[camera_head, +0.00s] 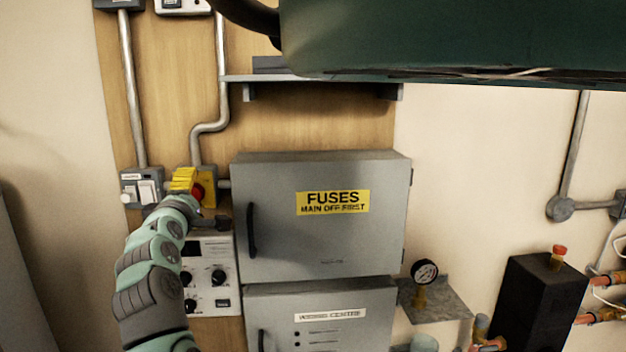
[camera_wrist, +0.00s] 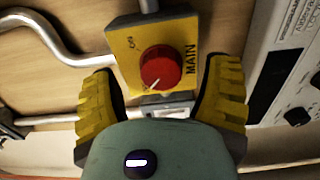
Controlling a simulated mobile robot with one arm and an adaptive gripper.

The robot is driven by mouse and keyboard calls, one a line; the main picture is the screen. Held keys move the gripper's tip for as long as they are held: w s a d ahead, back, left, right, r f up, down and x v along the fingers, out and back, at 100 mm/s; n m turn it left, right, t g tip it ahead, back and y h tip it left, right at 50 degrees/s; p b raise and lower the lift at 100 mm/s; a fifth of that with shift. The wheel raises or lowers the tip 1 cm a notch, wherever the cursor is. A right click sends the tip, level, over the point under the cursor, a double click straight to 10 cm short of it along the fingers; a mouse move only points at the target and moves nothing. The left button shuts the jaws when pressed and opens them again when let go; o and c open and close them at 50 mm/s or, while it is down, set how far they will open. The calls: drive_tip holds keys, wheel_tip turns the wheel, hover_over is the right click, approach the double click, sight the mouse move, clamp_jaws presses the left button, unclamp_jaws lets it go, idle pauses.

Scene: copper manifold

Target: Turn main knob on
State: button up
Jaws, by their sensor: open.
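The main knob (camera_wrist: 161,67) is a round red knob with a white pointer line, on a yellow box (camera_wrist: 182,31) marked MAIN and ON. In the head view the red knob (camera_head: 197,192) shows partly, behind my gripper (camera_head: 188,184). In the wrist view my gripper (camera_wrist: 161,95) is open, with one yellow finger at each side below the knob. The knob lies between and just beyond the fingertips, and I see no finger touching it. The knob's pointer aims toward the lower left in the wrist view.
A grey FUSES cabinet (camera_head: 280,240) with a black handle stands right of the knob box. Metal conduits (camera_head: 131,90) run up the wooden board.

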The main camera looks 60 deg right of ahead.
drive_tip(key=shift+w+d, duration=0.2)
drive_tip(key=shift+w, duration=0.15)
drive_tip(key=shift+c, duration=0.3)
drive_tip(key=shift+f, duration=0.1)
drive_tip(key=c, duration=1.2)
